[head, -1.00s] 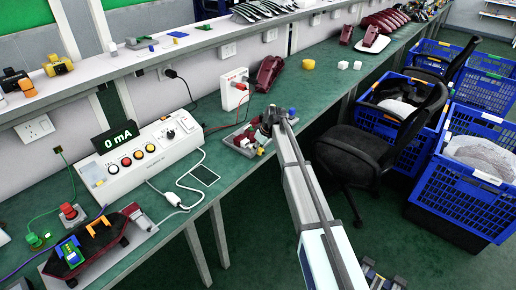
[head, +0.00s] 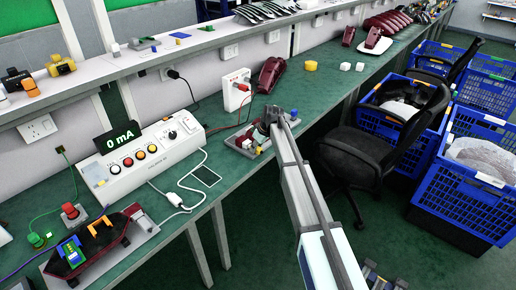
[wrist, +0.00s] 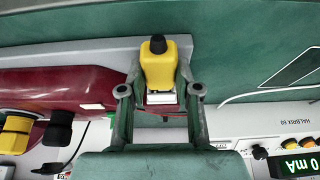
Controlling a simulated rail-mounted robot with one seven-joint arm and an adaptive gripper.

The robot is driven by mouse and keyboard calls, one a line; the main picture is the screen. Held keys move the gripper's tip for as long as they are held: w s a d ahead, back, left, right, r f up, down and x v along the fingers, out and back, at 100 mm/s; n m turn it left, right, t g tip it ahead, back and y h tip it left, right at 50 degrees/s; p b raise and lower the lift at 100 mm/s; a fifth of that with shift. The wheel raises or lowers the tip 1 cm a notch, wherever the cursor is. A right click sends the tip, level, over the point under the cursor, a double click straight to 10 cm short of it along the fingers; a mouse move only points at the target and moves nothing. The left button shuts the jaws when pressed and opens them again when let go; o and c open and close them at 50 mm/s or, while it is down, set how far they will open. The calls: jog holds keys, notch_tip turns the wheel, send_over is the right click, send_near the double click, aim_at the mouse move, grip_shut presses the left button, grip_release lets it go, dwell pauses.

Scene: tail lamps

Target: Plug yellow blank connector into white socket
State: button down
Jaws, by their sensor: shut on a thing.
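In the wrist view, my gripper (wrist: 159,72) is shut on the yellow blank connector (wrist: 157,68), which has a black tip. The fingers lie along its two sides. A white piece (wrist: 160,98), perhaps the white socket, shows directly below the connector in the picture, at the dark red lamp (wrist: 70,85). I cannot tell whether the connector is seated in it. In the head view, my gripper (head: 275,118) is low over the bench at the grey fixture (head: 238,140), and my arm hides much of it. The connector cannot be made out there.
A white power box (head: 236,88) and another red lamp (head: 270,72) stand behind.

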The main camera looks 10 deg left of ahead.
jog(key=shift+w+a, duration=0.3)
jog(key=shift+a, duration=0.15)
dwell(0.4)
jog(key=c, duration=0.7)
grip_release()
jog(key=v, duration=1.2)
